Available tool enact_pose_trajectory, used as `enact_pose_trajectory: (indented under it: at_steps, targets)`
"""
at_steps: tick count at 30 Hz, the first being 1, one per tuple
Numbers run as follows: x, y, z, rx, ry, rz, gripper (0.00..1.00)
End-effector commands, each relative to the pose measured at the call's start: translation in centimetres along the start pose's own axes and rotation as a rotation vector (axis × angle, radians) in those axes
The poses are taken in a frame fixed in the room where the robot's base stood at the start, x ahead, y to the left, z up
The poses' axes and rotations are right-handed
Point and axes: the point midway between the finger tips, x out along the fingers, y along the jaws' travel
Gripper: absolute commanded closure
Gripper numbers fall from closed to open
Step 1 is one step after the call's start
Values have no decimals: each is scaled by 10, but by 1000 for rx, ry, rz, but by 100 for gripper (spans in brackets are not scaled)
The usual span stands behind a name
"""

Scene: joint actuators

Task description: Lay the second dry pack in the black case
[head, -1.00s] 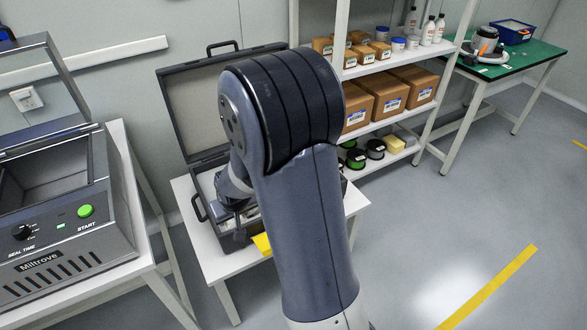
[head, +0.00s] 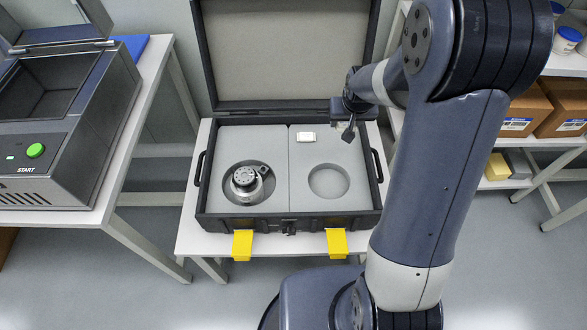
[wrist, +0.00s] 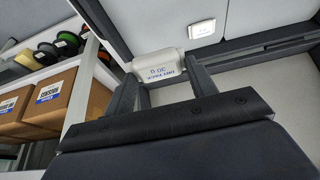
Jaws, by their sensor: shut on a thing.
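The black case (head: 290,226) stands open on a white table, lid raised at the back. Its grey foam (head: 311,160) has two round recesses. A metal joint actuator (head: 246,181) sits in the left recess; the right recess (head: 328,181) is empty. One white dry pack (head: 307,136) lies at the back of the foam; it also shows in the wrist view (wrist: 201,29). My gripper (head: 348,128) is over the case's back right part. In the wrist view my gripper (wrist: 163,72) is shut on a second white printed dry pack (wrist: 158,64). The head view does not show this pack clearly.
The raised lid (head: 288,55) stands close behind my gripper. Two yellow tabs (head: 243,245) hang at the case's front. A sealing machine (head: 60,120) stands on the left table. Shelves with cardboard boxes (head: 565,108) are at the right.

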Motion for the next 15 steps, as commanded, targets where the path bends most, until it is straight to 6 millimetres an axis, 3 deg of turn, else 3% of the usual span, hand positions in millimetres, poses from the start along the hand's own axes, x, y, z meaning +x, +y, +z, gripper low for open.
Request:
enact_pose_trajectory:
  at_steps: [1, 15]
  targets:
    - [20, 0, -2, 0, 4, 0, 68]
    - [84, 0, -48, 0, 3, 0, 68]
